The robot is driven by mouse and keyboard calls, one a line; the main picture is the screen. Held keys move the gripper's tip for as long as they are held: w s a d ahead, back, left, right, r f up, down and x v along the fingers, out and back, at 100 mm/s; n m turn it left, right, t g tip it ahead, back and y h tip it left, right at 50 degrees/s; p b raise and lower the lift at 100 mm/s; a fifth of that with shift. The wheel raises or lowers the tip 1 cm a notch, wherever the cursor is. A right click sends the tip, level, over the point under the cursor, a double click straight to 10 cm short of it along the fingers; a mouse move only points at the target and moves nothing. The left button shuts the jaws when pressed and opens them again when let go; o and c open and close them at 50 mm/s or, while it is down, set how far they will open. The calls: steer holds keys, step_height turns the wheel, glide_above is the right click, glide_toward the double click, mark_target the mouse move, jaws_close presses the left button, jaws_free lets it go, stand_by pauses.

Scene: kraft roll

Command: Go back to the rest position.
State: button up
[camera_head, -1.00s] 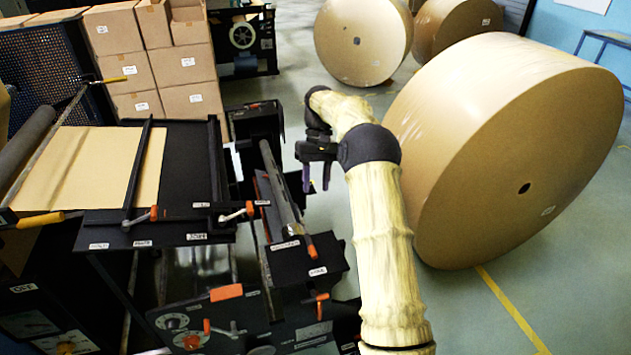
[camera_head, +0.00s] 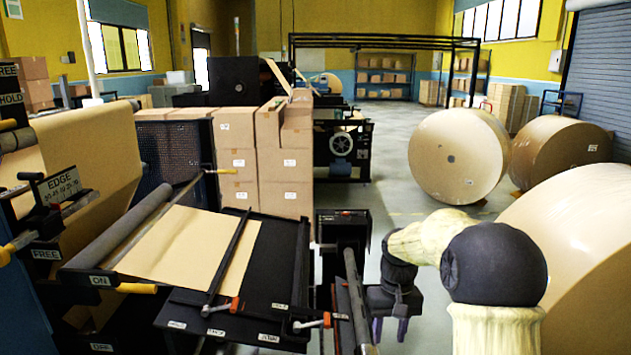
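My gripper (camera_head: 390,328) hangs at the lower right of centre, pointing down. Its two purple-tipped fingers stand apart with nothing seen between them. It is just right of the dark roller bar (camera_head: 355,300) on the machine's side, and I see no contact. My arm, in a pale cover with a dark elbow joint (camera_head: 495,263), bends over to it from the lower right. The lower arm is cut off by the picture's edge.
The machine's black table (camera_head: 285,262) with a kraft sheet (camera_head: 190,245) and orange-tipped levers is left of my gripper. Stacked boxes (camera_head: 285,170) stand behind it. Large kraft rolls (camera_head: 460,155) stand at the right, one (camera_head: 590,255) close behind my elbow. Grey floor is open beyond.

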steer(key=s+a+f+t, duration=0.1)
steer(key=s+t, duration=0.3)
steer(key=s, duration=1.4)
steer(key=shift+s+f+m, duration=0.4)
steer(key=shift+f, duration=0.15)
